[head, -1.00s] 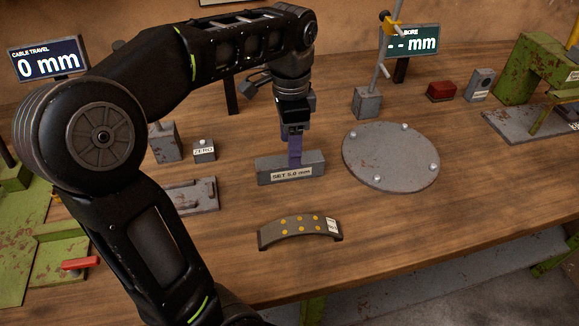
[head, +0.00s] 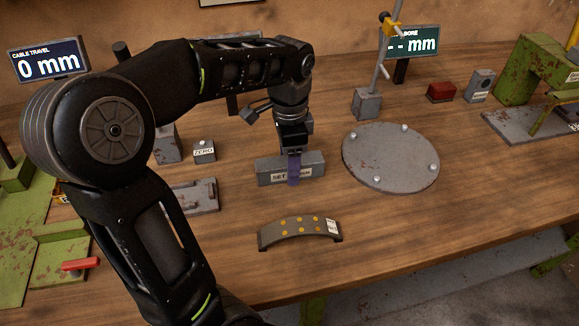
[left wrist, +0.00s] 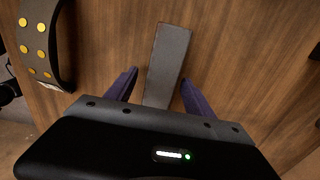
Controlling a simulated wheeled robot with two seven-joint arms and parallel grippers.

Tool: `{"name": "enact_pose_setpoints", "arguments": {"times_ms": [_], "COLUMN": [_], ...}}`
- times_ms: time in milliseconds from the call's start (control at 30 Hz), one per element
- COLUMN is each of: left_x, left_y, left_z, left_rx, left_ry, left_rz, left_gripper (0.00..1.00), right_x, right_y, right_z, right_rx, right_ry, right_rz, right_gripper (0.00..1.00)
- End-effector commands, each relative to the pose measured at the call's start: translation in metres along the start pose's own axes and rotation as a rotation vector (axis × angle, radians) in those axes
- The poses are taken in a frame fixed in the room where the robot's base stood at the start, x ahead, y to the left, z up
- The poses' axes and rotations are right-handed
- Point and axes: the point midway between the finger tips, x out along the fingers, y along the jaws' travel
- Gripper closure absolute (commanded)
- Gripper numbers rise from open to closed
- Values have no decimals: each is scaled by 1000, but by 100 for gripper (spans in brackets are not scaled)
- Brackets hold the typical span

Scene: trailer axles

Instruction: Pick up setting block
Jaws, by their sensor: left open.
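The setting block (head: 311,172) is a grey rectangular bar with a "SET" label on its front, lying on the wooden table. My left gripper (head: 294,178) points down at the block, and a purple finger crosses in front of its label. In the left wrist view the block (left wrist: 168,62) lies between the two open purple fingers of my left gripper (left wrist: 158,90), with a gap on each side. My right gripper does not show.
A curved brake shoe (head: 300,229) with yellow rivets lies in front of the block. A round grey plate (head: 390,158) with bolts lies to the right. A small "ZERO" box (head: 204,151) and a flat grey metal part (head: 195,196) are to the left.

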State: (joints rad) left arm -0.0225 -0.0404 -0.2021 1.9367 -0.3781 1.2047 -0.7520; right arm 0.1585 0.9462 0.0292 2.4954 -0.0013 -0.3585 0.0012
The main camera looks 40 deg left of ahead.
Motion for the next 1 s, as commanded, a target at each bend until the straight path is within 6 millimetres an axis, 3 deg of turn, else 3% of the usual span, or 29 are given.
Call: {"name": "enact_pose_setpoints", "arguments": {"times_ms": [167,900,1000], "left_x": [0,0,0], "left_y": [0,0,0], "left_z": [0,0,0], "left_rx": [0,0,0], "left_ry": [0,0,0], "left_rz": [0,0,0], "left_gripper": [38,99,100], "right_x": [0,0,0], "right_y": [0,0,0], "right_z": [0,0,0], "right_rx": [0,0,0], "right_ry": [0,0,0], "right_rz": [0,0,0], "right_gripper": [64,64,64]}}
